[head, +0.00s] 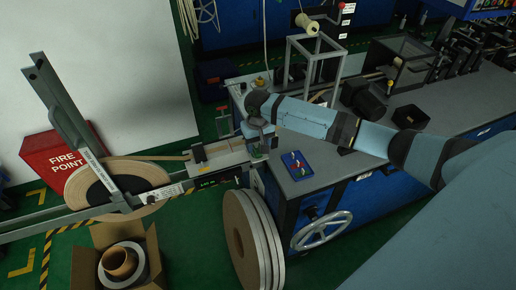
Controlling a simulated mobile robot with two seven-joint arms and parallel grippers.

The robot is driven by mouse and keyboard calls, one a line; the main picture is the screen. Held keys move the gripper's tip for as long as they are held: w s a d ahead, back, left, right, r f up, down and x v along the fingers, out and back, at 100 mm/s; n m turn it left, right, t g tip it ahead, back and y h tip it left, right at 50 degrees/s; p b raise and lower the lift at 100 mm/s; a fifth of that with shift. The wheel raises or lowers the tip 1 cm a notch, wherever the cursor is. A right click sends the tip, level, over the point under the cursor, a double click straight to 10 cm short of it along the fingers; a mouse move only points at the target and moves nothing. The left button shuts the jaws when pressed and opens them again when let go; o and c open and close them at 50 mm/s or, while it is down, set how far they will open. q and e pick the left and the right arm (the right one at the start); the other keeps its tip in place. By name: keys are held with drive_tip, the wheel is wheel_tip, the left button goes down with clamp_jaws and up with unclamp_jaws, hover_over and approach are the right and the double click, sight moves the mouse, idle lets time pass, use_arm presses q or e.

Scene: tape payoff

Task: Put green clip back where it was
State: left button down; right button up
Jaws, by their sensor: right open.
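My right arm reaches in from the right, and its gripper (257,148) points down beside the end of the tape guide (218,160), near the machine bench's left corner. The gripper is open. A small greenish patch shows at its fingertips; I cannot tell whether this is the green clip. A blue tray (310,170) lies on the bench to the right of the gripper, with small coloured pieces on it, too small to tell apart surely. My left gripper is not in view.
A tape roll (77,187) sits on the payoff frame at left, its tan tape running to the guide. Large rolls (240,235) stand on the floor below the gripper. A cardboard box (85,265) and red fire point box (42,152) stand at left. A handwheel (322,232) juts from the bench.

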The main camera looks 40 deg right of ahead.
sight(258, 147)
wheel_tip(258, 147, up, 9)
drive_tip(key=s+a+f+n+t+y, duration=0.25)
drive_tip(key=s+a+f, duration=0.25)
drive_tip(key=a+f, duration=0.3)
drive_tip(key=s+a+f+n+t+y, duration=0.1)
drive_tip(key=s+a+f+t+y, duration=0.15)
drive_tip(key=s+a+f, duration=0.55)
drive_tip(key=s+a+f+n+t+h, duration=0.1)
drive_tip(key=s+t, duration=0.5)
drive_tip(key=s, duration=0.7)
drive_tip(key=shift+s+f+n+h, duration=0.2)
drive_tip(key=shift+f+n+h, duration=0.1)
drive_tip(key=shift+f+n, duration=0.45)
drive_tip(key=shift+f, duration=0.1)
wheel_tip(258, 147, up, 3)
drive_tip(key=shift+d+f+p, duration=0.1)
drive_tip(key=shift+f+p, duration=0.05)
drive_tip(key=shift+p, duration=1.1)
